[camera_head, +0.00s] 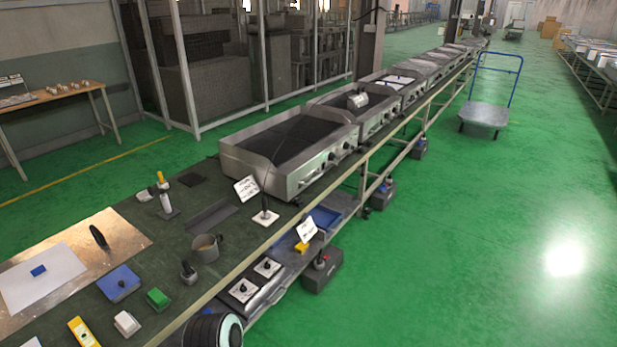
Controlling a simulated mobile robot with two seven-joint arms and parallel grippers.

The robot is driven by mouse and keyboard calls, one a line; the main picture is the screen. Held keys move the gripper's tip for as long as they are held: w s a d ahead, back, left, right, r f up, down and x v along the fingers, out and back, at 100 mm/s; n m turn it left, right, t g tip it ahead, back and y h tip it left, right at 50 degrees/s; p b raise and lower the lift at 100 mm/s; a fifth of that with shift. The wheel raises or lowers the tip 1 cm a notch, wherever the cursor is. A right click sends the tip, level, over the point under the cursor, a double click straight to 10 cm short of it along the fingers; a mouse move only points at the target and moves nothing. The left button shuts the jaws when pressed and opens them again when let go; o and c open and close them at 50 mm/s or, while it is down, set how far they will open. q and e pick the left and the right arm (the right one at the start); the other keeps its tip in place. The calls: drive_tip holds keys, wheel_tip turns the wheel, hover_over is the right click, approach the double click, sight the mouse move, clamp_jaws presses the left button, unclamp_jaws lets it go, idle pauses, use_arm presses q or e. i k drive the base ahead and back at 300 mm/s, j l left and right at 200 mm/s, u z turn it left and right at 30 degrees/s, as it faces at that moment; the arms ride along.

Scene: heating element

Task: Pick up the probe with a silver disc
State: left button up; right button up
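I cannot tell for sure which item is the probe with a silver disc. A small upright piece with a dark knob and a grey base (188,272) stands on the dark green bench near its right edge, beside a grey mug (206,247). A thin black stick on a white square base (265,217) stands farther along the bench edge. A black handle (98,237) stands on the metal plate at left.
A blue plate (120,283), green block (158,299), white block (127,324) and yellow item (83,333) lie at the near end. A steel griddle unit (290,150) blocks the bench farther along. A lower shelf holds boxes. Green floor is open at right.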

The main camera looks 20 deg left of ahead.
sight(265, 215)
drive_tip(key=i+u, duration=0.35)
drive_tip(key=i+l+u, duration=0.1)
drive_tip(key=i+u, duration=0.3)
drive_tip(key=i+l+u, duration=0.2)
drive_tip(key=i+u, duration=0.15)
drive_tip(key=i+l+u, duration=0.1)
drive_tip(key=i+u, duration=0.2)
drive_tip(key=u, duration=0.15)
drive_tip(key=i+l+u, duration=0.2)
drive_tip(key=u, duration=0.2)
drive_tip(key=i+l+u, duration=0.3)
drive_tip(key=u, duration=0.15)
